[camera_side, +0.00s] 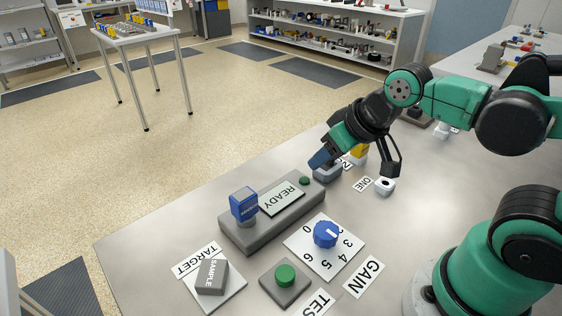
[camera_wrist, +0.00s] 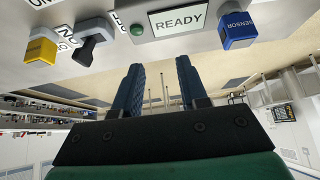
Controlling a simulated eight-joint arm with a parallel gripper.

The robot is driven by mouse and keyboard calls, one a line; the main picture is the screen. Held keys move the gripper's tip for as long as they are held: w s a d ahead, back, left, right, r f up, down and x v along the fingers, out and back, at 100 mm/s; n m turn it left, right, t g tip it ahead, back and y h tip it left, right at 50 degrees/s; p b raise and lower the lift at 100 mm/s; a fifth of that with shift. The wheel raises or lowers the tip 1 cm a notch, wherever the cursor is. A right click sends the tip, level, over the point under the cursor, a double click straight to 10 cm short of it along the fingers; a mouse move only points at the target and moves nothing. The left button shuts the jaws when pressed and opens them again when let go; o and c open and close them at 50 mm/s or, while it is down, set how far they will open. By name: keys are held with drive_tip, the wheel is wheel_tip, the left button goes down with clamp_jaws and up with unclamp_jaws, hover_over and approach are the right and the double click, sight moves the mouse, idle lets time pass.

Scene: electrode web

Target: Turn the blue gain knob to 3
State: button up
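The blue gain knob (camera_side: 326,234) sits on a white dial plate (camera_side: 305,246) with numbers around it, beside the GAIN label (camera_side: 364,278). Its white pointer mark faces right in the side view; I cannot read exactly which number it meets. The knob does not show in the wrist view. My gripper (camera_side: 318,160) is up and behind the knob, well apart from it, near the far edge of the bench. In the wrist view my gripper (camera_wrist: 159,66) has its two blue fingers apart with nothing between them.
A grey READY box (camera_side: 270,222) carrying a blue sensor block (camera_side: 243,204) stands left of and behind the knob. A green button (camera_side: 285,275) and a grey sample block (camera_side: 212,275) are in front and left. Bench right of the dial is clear.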

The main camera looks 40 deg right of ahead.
sight(327, 230)
drive_tip(key=o, duration=0.6)
drive_tip(key=f+g, duration=0.1)
drive_tip(key=s+a+f+m+g, duration=0.1)
drive_tip(key=shift+a+f+g, duration=0.2)
drive_tip(key=shift+a+g, duration=0.05)
drive_tip(key=shift+g, duration=0.05)
drive_tip(key=f+g, duration=0.1)
drive_tip(key=s+a+f+m+g, duration=0.1)
drive_tip(key=s+f+g, duration=0.1)
drive_tip(key=shift+s+a+m, duration=0.2)
drive_tip(key=shift+a+m, duration=0.05)
drive_tip(key=shift+m, duration=0.05)
drive_tip(key=shift+s+a+f+g, duration=0.1)
drive_tip(key=shift+s+f+g, duration=0.25)
drive_tip(key=shift+g, duration=0.15)
drive_tip(key=shift+f, duration=2.6)
drive_tip(key=c, duration=1.3)
